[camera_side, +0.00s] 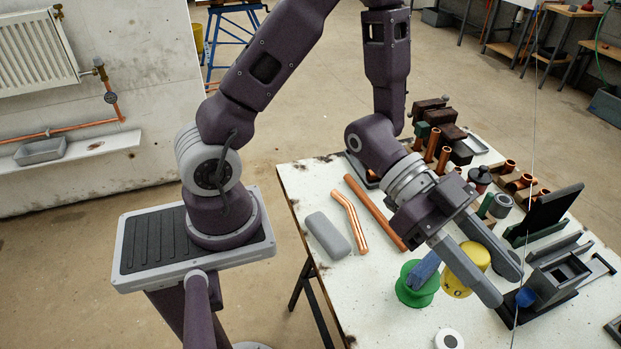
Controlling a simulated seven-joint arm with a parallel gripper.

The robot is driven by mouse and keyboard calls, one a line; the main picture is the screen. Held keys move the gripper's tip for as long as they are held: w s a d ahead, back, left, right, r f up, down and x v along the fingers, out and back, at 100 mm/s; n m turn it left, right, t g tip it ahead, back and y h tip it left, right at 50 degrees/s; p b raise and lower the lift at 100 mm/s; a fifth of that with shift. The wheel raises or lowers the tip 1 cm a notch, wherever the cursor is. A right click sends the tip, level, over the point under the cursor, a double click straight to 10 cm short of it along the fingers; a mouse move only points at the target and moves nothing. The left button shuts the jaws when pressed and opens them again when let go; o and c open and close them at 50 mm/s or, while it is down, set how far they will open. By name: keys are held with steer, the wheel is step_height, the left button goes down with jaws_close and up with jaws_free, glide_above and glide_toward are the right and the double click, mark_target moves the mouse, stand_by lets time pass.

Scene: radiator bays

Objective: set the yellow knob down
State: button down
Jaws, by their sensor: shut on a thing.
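The yellow knob (455,285) is between the two grey fingers of my gripper (503,283), over the right part of the white table. The gripper is shut on it, and the near finger crosses in front of its middle. I cannot tell whether the knob's underside touches the table. A green spool-shaped knob (415,291) stands just left of it, with a blue piece (424,270) at its top.
The white table (375,290) also holds a grey case (327,235), copper pipes (372,210) and a white ring (449,339). A black stand (545,213) and a dark box fixture (556,278) are close on the right. Copper fittings crowd the back.

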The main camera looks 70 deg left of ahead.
steer(key=w+a+f+n+t+y, duration=0.4)
steer(key=w+a+n+t+y, duration=0.55)
steer(key=w+a, duration=0.4)
steer(key=w+a+f+n+g+y, duration=0.1)
steer(key=w+a+n+g+y, duration=0.1)
steer(key=a+n+y, duration=1.5)
steer(key=s+a+r+g, duration=0.1)
steer(key=s+a+g, duration=0.25)
steer(key=a, duration=0.55)
steer(key=s+a+r+g, duration=0.1)
steer(key=s+a+g, duration=0.3)
steer(key=a, duration=0.5)
steer(key=s+a+r+n+g+y, duration=0.1)
steer(key=s+a+r+n+g, duration=0.2)
steer(key=s, duration=0.5)
steer(key=s+a+r+n+g+y, duration=0.1)
steer(key=s+a+n+g, duration=0.2)
steer(key=s+n+g, duration=0.3)
steer(key=shift+m+t+h, duration=0.25)
steer(key=shift+m+t, duration=0.1)
steer(key=shift+t, duration=0.15)
steer(key=f, duration=1.4)
steer(key=s+f, duration=0.1)
steer(key=f, duration=0.6)
steer(key=shift+a+f, duration=0.15)
steer(key=shift+f, duration=0.1)
